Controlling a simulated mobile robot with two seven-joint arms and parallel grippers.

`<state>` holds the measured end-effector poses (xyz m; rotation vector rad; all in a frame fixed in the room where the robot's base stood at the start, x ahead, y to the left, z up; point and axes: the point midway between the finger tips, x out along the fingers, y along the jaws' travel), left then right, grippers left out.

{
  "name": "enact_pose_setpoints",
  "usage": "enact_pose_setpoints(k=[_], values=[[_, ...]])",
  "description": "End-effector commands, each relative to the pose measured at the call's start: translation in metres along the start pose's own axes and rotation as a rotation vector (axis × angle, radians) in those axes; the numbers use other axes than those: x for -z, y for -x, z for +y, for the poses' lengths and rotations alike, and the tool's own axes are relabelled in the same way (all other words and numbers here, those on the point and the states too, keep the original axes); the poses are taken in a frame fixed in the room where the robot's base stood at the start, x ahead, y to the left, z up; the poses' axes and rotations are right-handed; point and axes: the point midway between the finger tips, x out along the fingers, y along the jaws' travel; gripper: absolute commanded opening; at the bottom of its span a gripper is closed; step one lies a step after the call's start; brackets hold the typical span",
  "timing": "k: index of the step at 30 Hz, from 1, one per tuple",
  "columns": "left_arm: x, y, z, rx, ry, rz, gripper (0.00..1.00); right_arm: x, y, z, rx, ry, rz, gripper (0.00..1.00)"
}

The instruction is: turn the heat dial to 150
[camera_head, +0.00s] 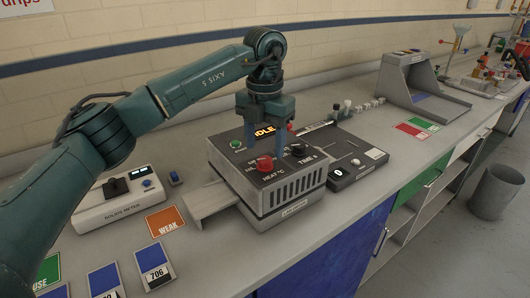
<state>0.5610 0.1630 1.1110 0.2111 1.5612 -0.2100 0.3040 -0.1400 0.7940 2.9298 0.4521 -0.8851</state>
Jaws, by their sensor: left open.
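The stenter dryer (268,208) is a grey box with a dark sloped control panel on the bench. Its red heat dial (265,164) sits above the "HEAT °C" label, and a black time dial (298,150) is to its right. The display reads "IDLE" (264,130). My left gripper (267,146) is open, pointing down over the panel, with its fingers near the red dial; I cannot tell whether they touch it. The dial's scale numbers are partly hidden and too small to read. My right gripper is out of view.
A tray (208,204) juts from the dryer's left side. A white meter (118,203) and an orange "WEAK" card (166,221) lie further left. A dark flat device (350,160) stands close on the right. A grey hooded stand (421,90) is further back.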

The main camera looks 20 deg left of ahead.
Motion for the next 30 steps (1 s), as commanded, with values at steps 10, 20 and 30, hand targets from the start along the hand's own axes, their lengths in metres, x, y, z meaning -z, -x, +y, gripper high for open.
enact_pose_setpoints(k=[10,20,30], values=[[0.000,-0.036,0.000,0.000,-0.001,0.000,0.55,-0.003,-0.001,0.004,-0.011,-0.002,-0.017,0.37],[0.000,-0.037,0.000,0.000,-0.001,-0.001,0.51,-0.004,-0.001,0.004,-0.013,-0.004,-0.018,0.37],[0.000,-0.037,0.000,0.001,-0.001,-0.001,0.23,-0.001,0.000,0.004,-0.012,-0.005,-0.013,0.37]])
